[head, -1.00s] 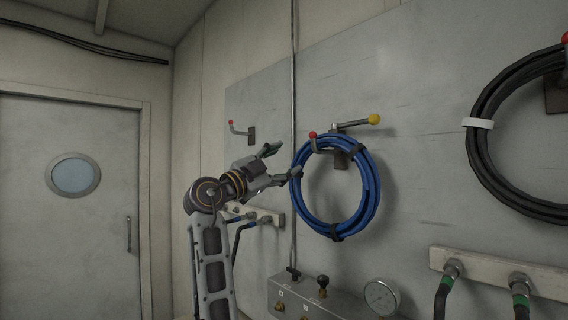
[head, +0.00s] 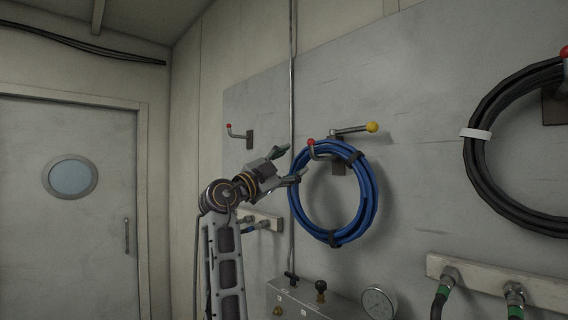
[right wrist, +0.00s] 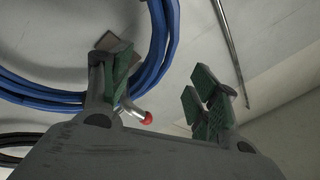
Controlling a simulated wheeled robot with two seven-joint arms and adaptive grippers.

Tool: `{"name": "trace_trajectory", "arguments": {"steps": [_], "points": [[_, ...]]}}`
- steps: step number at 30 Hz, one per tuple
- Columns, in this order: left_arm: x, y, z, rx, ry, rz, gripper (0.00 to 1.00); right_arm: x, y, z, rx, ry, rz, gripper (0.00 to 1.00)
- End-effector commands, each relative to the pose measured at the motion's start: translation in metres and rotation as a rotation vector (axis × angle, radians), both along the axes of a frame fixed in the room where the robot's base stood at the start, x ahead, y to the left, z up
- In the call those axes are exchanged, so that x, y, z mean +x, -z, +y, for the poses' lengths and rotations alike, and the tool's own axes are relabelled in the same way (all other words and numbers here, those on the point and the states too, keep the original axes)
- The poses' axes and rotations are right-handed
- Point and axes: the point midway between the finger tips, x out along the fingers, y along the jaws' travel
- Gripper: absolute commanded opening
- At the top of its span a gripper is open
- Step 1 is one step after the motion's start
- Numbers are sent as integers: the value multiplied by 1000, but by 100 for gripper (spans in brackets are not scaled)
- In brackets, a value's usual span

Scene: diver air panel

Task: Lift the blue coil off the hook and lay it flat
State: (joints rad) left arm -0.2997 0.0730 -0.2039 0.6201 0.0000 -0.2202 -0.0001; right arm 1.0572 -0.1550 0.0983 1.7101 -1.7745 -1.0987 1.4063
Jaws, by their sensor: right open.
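The blue coil (head: 369,195) hangs upright from a wall hook with a red ball tip (head: 311,143). Dark ties bind it at the top and bottom. My right gripper (head: 294,163) is open and empty at the coil's upper left side, its fingers pointing right. In the right wrist view the blue coil (right wrist: 158,45) passes behind the left finger and shows partly between the open fingers (right wrist: 160,88). The hook's red ball (right wrist: 147,118) also shows between them. Whether a finger touches the coil cannot be told. My left gripper is not in view.
A yellow-ball lever (head: 372,127) juts out just above the coil. A black coil (head: 480,165) hangs at the right. An empty red-tipped hook (head: 240,134) is at the left. Below are a valve box (head: 305,300), a gauge (head: 379,302) and hose fittings (head: 500,284).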

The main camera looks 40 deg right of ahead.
Motion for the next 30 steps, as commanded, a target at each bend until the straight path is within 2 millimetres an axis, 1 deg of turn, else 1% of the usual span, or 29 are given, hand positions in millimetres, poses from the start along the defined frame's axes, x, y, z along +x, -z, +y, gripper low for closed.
{"name": "trace_trajectory", "arguments": {"steps": [1, 8, 21, 30], "points": [[0, -4, 1, 1, 0, 1, 40, 0, -4, -3, 0, 0, 0, 61], [0, -15, 7, 7, -2, 0, 40, 1, -9, -19, -1, 1, 0, 61], [0, -16, 9, 9, -3, 0, 40, 4, -19, -49, -1, 1, -2, 61], [0, -18, 8, 9, -2, 0, 40, 5, -24, -64, 0, 0, -1, 61]]}}
